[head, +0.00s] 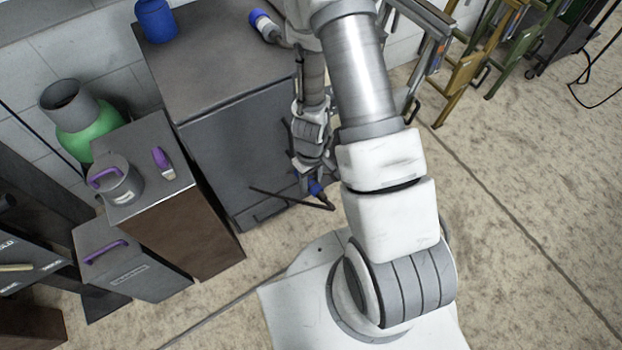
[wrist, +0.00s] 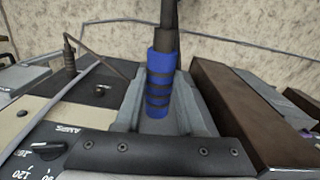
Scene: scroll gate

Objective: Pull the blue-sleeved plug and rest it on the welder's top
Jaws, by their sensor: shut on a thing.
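The blue-sleeved plug (wrist: 158,85) stands in the middle of the wrist view, with dark bands and a dark end toward the top. My gripper (head: 308,172) is shut on it, with grey fingers on either side in the wrist view. In the head view the plug (head: 316,187) is a small blue patch at the gripper's tip, close to the front of the dark grey welder (head: 215,65). The welder's panel (wrist: 62,130) with a knob shows in the wrist view. Whether the plug's lower end is still in a socket cannot be seen.
A blue cup-like thing (head: 156,20) and a blue-and-white cylinder (head: 264,25) are on the welder's top; its middle is bare. A brown-sided box (head: 185,220) with a grey canister (head: 118,182) stands left. A black plug (wrist: 69,55) with a cable is left of mine.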

